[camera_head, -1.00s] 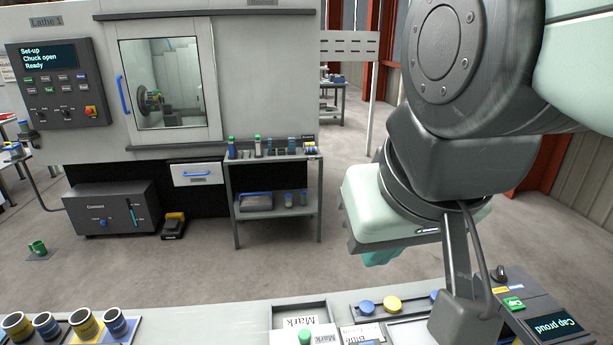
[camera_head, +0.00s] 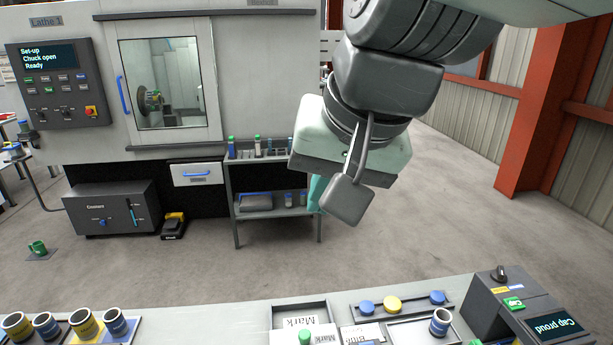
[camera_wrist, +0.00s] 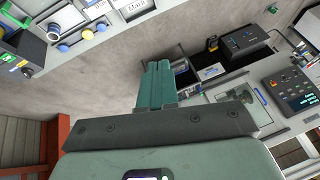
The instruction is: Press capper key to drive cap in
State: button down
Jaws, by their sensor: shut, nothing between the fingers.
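The capper (camera_head: 487,316) is a dark grey box at the right end of the bench. It has a green key (camera_head: 514,303) on its top and a screen (camera_head: 557,324) reading "Cap proud". A dark blue-banded cylinder (camera_head: 440,321) stands at the capper's left side; whether a cap sits in it is too small to tell. My gripper (camera_head: 316,194) is raised well away from the capper, beyond the bench, partly hidden by my wrist. In the wrist view its teal fingers (camera_wrist: 157,84) are together and empty. The capper is at the left edge there.
A tray with blue and yellow caps (camera_head: 393,304) lies left of the capper. Labelled trays (camera_head: 300,312) are at the bench's middle, and several banded cylinders (camera_head: 70,325) stand at its left. Behind are a lathe (camera_head: 215,80) and a shelf (camera_head: 272,160). Floor between is clear.

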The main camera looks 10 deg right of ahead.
jog(key=w+m, duration=0.3)
jog(key=w, duration=0.3)
jog(key=w+d+f+m+y, duration=0.1)
jog(key=w+d+f+m, duration=0.3)
jog(key=d, duration=0.4)
jog(key=w+d+f+m, duration=0.3)
jog(key=d+f+m, duration=0.1)
jog(key=d, duration=0.4)
jog(key=m+t+h, duration=0.1)
jog(key=m+t, duration=0.3)
jog(key=m, duration=0.8)
send_over(518, 306)
notch_tip(518, 306, down, 13)
jog(key=shift+f, duration=0.1)
jog(key=shift+f, duration=4.35)
jog(key=shift+f, duration=0.15)
jog(key=shift+f, duration=0.3)
